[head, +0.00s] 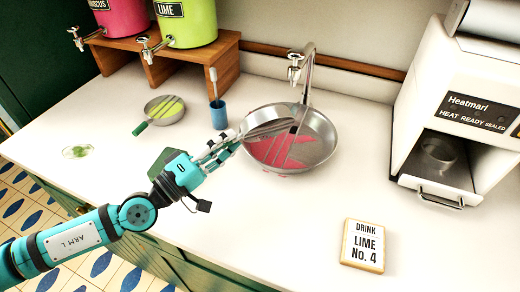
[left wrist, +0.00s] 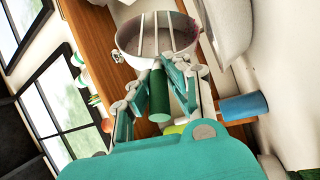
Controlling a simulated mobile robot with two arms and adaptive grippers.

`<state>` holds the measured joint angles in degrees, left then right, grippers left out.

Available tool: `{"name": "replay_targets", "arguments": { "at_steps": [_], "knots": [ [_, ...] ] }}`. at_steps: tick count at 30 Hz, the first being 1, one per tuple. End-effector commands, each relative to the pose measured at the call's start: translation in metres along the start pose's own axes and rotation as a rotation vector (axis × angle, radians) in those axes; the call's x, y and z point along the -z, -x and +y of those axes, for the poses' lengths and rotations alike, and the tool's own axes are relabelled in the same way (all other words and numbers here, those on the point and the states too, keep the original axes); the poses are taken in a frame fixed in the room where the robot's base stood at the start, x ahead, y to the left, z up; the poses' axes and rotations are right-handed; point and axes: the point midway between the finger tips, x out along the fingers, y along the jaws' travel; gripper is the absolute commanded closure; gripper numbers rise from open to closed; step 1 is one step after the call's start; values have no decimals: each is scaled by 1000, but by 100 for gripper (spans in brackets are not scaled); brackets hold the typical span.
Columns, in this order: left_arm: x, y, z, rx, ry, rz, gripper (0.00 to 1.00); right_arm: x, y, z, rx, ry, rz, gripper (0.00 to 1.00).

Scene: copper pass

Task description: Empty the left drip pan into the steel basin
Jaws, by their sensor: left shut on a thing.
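My left gripper (head: 232,140) reaches in from the left to the rim of the steel basin (head: 325,150). It is shut on the green handle of a grey drip pan (head: 268,127), which it holds over the left part of the basin, apparently tilted. In the left wrist view the pan (left wrist: 124,40) is ahead of the gripper (left wrist: 160,84), with a pinkish tint inside at one side. Pink liquid (head: 265,150) lies in the basin. How much is left in the pan I cannot tell. My right gripper is not in view.
A second pan (head: 163,107) with lime liquid stands below the lime dispenser (head: 187,20) on its wooden stand (head: 219,68). A blue cup (head: 218,115) is close behind my gripper. A tap (head: 308,75) rises behind the basin.

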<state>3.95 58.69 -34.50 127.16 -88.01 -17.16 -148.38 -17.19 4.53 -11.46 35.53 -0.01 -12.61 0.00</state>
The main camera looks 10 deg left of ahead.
Motion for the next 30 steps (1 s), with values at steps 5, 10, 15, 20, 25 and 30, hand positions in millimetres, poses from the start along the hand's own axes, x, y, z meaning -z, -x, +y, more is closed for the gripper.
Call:
{"name": "replay_targets", "arguments": {
  "at_steps": [5,10,15,20,25,30],
  "knots": [
    [-8,4,-8,-46,-109,-9,100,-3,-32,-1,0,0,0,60],
    [-11,4,4,-93,-212,-19,100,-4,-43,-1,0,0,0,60],
    [-11,3,14,-111,-260,-23,100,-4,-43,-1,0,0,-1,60],
    [5,-3,9,-6,-72,-1,100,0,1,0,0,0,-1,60],
    [15,-7,2,68,71,10,100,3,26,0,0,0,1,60],
    [15,-6,-4,76,88,11,100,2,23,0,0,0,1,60]
  ]
}}
